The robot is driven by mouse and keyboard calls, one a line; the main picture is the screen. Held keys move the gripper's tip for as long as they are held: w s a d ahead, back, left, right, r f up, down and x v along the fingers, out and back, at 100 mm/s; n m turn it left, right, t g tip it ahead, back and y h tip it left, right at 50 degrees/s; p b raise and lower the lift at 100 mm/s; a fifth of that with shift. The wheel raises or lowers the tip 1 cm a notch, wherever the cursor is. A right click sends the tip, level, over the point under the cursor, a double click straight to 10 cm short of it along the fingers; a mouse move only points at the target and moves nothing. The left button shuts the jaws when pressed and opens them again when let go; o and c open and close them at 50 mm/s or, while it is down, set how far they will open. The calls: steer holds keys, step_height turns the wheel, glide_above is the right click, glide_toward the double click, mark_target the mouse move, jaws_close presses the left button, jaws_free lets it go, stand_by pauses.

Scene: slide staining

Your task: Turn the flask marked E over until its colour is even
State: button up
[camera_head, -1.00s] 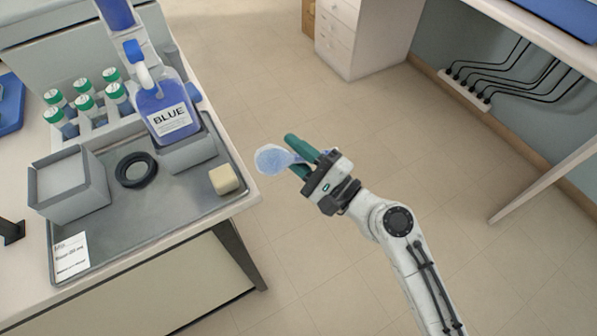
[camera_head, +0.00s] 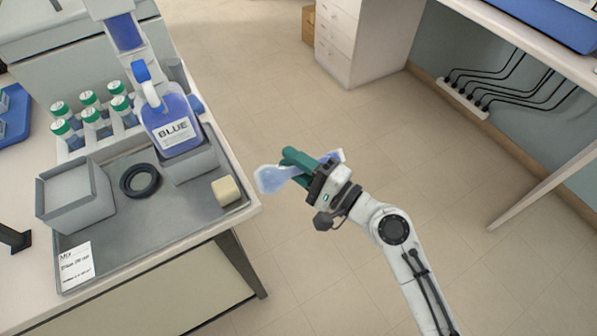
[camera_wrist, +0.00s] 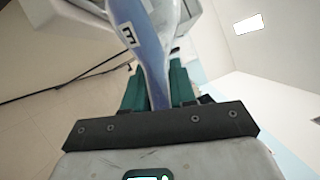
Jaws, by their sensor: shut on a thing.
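The flask marked E is in my gripper, over the floor to the right of the bench. In the head view the flask (camera_head: 269,180) lies tilted, its wide end pointing left and slightly down. It holds pale blue liquid. My gripper (camera_head: 297,168), with green fingers, is shut on the neck; the fingers also show in the wrist view (camera_wrist: 155,88). The fingers hide part of the neck.
A bench at left holds a grey tray (camera_head: 190,222) with a black ring (camera_head: 140,181), a beige block (camera_head: 226,191), a grey box (camera_head: 75,200), a BLUE bottle (camera_head: 170,120) and several green-capped vials (camera_head: 92,108). Open floor (camera_head: 350,120) surrounds the flask.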

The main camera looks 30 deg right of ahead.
steer(key=shift+n+g+h+p, duration=0.7)
steer(key=shift+n+h+p, duration=0.5)
steer(key=shift+n+p, duration=1.35)
steer(key=shift+n+g+h+p, duration=0.7)
steer(key=shift+n+h+p, duration=0.5)
steer(key=shift+n+p, duration=1.35)
steer(key=shift+n+g+h+p, duration=0.7)
steer(key=shift+n+h+p, duration=0.8)
steer(key=shift+n, duration=1.7)
